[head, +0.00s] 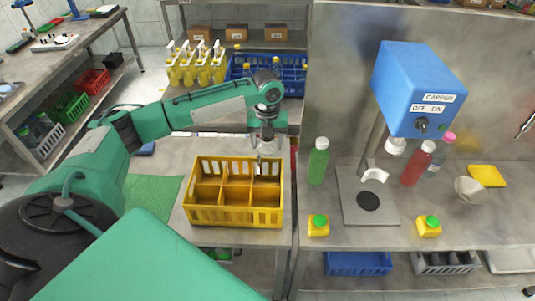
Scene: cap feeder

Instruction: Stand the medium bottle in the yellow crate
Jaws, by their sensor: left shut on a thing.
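The yellow crate (234,215) stands on the bench left of centre in the head view, with its several compartments facing up. My left gripper (266,142) is over the crate's back right part, pointing down. It is shut on a pale, clear-looking bottle (268,152), which I take to be the medium bottle. The bottle is mostly hidden by the gripper, and its lower end is at the back right compartment. I cannot tell whether it touches the crate floor. The other compartments look empty. My right gripper is not in view.
Right of the crate stand a green bottle (319,164), the blue capper (418,88), a red bottle (416,165) and a pink-capped clear bottle (440,156). Behind are yellow dispensers (196,67) and a blue crate (290,80).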

